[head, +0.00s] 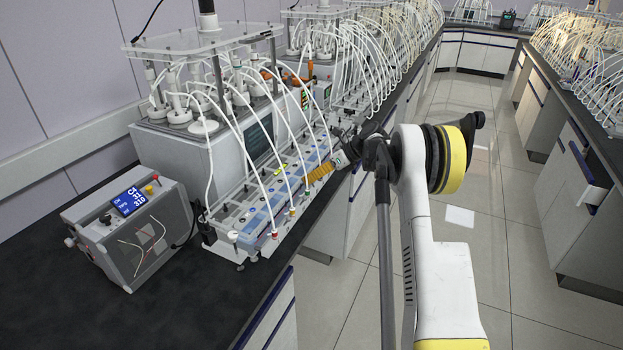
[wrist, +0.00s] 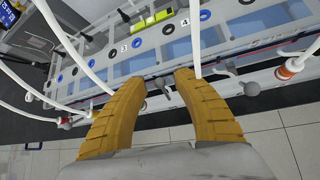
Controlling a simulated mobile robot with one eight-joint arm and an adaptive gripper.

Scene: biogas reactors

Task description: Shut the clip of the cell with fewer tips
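The cells form a blue and grey row (head: 262,205) along the bench front, with white tubes rising from them. In the wrist view the row (wrist: 100,75) shows small labels that look like 3 and 4, with dark and blue round ports. Grey clip levers with ball ends (wrist: 250,88) line its front edge; one small lever (wrist: 162,86) shows between my fingertips. Whether each clip is open or shut is unclear. My gripper (wrist: 160,77) is open, its yellow ribbed fingers apart at the front edge; contact cannot be told. It also shows in the head view (head: 314,174).
A grey control box with a blue display (head: 130,201) stands at left; its text is too small to read surely. Tubes arch closely over the row. A yellow-green piece (wrist: 143,22) lies on top.

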